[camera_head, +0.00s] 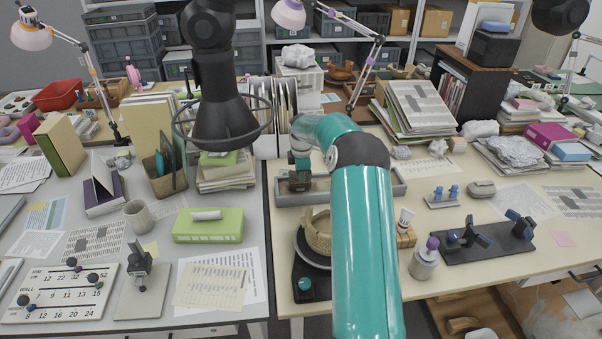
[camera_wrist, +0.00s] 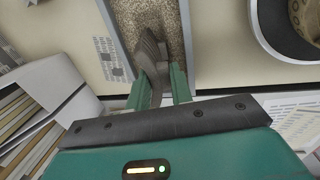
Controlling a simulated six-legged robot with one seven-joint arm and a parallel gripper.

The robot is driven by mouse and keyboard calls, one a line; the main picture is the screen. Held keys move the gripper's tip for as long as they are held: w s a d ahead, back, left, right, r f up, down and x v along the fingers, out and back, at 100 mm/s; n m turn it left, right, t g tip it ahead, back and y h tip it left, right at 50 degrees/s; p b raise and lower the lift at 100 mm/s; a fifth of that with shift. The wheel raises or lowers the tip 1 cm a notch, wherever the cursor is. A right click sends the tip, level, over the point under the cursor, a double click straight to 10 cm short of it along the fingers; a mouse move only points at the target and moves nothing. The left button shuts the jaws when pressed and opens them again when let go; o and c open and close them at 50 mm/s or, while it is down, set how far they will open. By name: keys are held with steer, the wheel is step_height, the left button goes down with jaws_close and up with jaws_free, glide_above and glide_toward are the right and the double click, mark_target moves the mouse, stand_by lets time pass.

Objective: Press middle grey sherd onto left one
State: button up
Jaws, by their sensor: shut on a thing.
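My gripper (camera_wrist: 158,85) is shut on a dark grey curved sherd (camera_wrist: 150,50), which stands on edge between the two green fingers. The sherd's far end is over the speckled sand in a long grey tray (camera_wrist: 118,30). I cannot tell if its lower edge touches the sand. No second grey sherd can be made out apart from it. In the head view my gripper (camera_head: 300,182) is down at the left part of the tray (camera_head: 285,200), and my teal arm hides much of the tray.
A tan, partly built pot (camera_head: 318,238) stands on a dark turntable (camera_head: 305,262) in front of the tray. A small wooden block (camera_head: 405,237) and a purple-topped bottle (camera_head: 425,262) are to the right. Books and papers (camera_head: 225,172) lie to the left.

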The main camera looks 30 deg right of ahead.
steer(key=shift+f, duration=0.1)
stand_by(0.3)
steer(key=o, duration=0.9)
steer(key=r, duration=0.4)
steer(key=s+r, duration=0.1)
steer(key=r, duration=0.4)
steer(key=s+a+r, duration=0.1)
steer(key=r, duration=0.3)
steer(key=shift+s+a+r, duration=0.1)
steer(key=shift+s+r, duration=0.05)
steer(key=shift+r, duration=0.2)
